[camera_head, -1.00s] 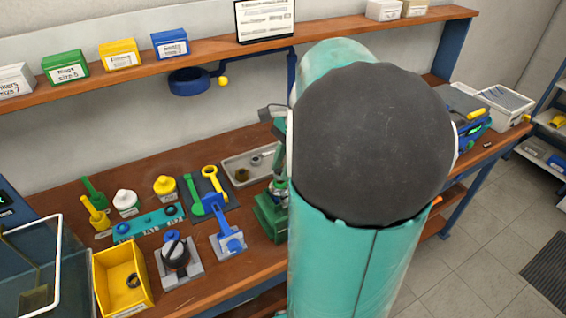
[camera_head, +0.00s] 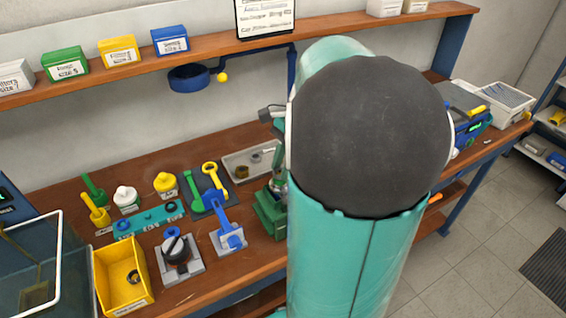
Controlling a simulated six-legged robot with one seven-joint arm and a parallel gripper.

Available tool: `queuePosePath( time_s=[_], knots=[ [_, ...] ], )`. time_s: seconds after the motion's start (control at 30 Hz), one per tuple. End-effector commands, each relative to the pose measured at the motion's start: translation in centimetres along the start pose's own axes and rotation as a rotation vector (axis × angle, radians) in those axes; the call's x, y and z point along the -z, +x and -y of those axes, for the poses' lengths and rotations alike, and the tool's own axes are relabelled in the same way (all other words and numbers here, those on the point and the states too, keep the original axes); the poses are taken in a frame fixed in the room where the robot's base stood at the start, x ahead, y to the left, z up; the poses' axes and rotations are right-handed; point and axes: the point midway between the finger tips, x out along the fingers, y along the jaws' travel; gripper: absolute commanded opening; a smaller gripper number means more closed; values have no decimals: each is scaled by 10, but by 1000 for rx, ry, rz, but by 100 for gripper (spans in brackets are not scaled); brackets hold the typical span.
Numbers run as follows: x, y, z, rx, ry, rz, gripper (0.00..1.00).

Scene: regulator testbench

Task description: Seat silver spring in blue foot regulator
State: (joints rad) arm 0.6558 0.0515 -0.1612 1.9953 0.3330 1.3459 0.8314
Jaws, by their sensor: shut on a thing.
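My arm's large teal and black links fill the middle right of the view, and my gripper is hidden behind them. I cannot make out the silver spring. A grey block with a blue upright part (camera_head: 230,240) stands on the bench left of my arm. Beside it to the left is a grey block with a black round knob and a small blue part (camera_head: 176,252). I cannot tell for sure which, if either, is the blue foot regulator.
A green press-like device (camera_head: 268,215) stands against my arm's left outline. A grey tray (camera_head: 232,163) with small parts lies behind it. A yellow bin (camera_head: 104,268) and a clear-walled box (camera_head: 58,235) stand at the left. A shelf (camera_head: 330,27) runs above the wooden bench.

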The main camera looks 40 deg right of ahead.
Motion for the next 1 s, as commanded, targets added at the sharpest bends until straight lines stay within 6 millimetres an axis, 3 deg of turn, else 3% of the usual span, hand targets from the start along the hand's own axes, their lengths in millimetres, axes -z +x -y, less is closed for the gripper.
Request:
queuePosePath(
  time_s=[0.17,0.2,0.3,0.5,0.6,0.63,1.0],
  knots=[
    [0,0,0,0,0,0,4],
    [0,0,0,0,0,0,34],
    [0,0,0,0,0,0,51],
    [0,0,0,0,0,0,51],
    [0,0,0,0,0,0,71],
    [0,0,0,0,0,0,73],
    [-1,-4,0,1,-1,-1,73]
  ],
)
